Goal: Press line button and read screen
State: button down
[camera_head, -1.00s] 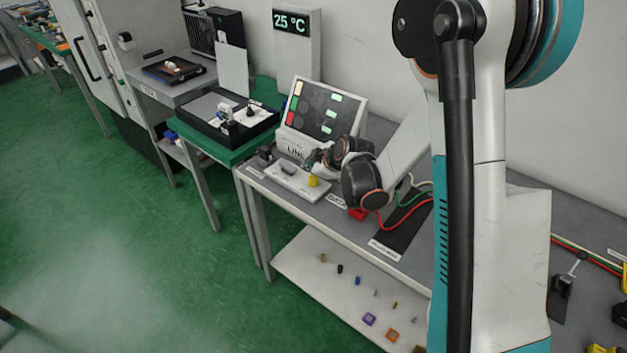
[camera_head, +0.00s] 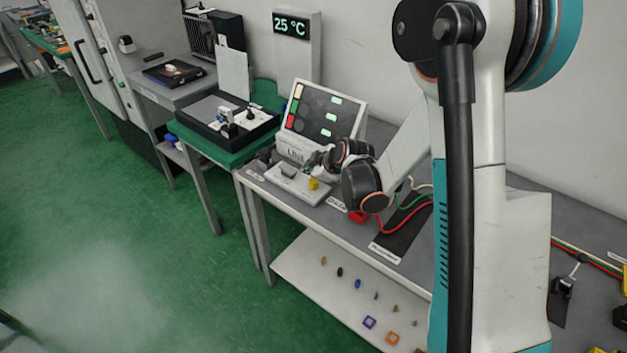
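A tilted screen panel (camera_head: 318,112) stands on the grey bench, with a red, green and pale column at its left and several lit pale-green bars. A white base under it carries a partly hidden label that seems to read "LINE" (camera_head: 293,150). My gripper (camera_head: 309,164) is at the end of my arm, just above the plate by the screen's base. It is small and partly hidden by my wrist, so its fingers cannot be made out.
A wall display (camera_head: 291,24) reads 25 °C. A black tray (camera_head: 228,120) stands on the green table at left. Small parts lie on the lower shelf (camera_head: 325,290). The green floor at left is open.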

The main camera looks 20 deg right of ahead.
aim_at(311, 181)
jog(key=shift+f, duration=0.15)
jog(key=shift+f+b, duration=0.3)
jog(key=shift+b, duration=0.15)
jog(key=shift+f+b, duration=0.55)
jog(key=shift+f, duration=0.05)
dwell(0.9)
jog(key=shift+r, duration=0.1)
jog(key=shift+r+p, duration=0.65)
jog(key=shift+r, duration=0.35)
jog(key=shift+r+p, duration=1.55)
jog(key=shift+r, duration=0.9)
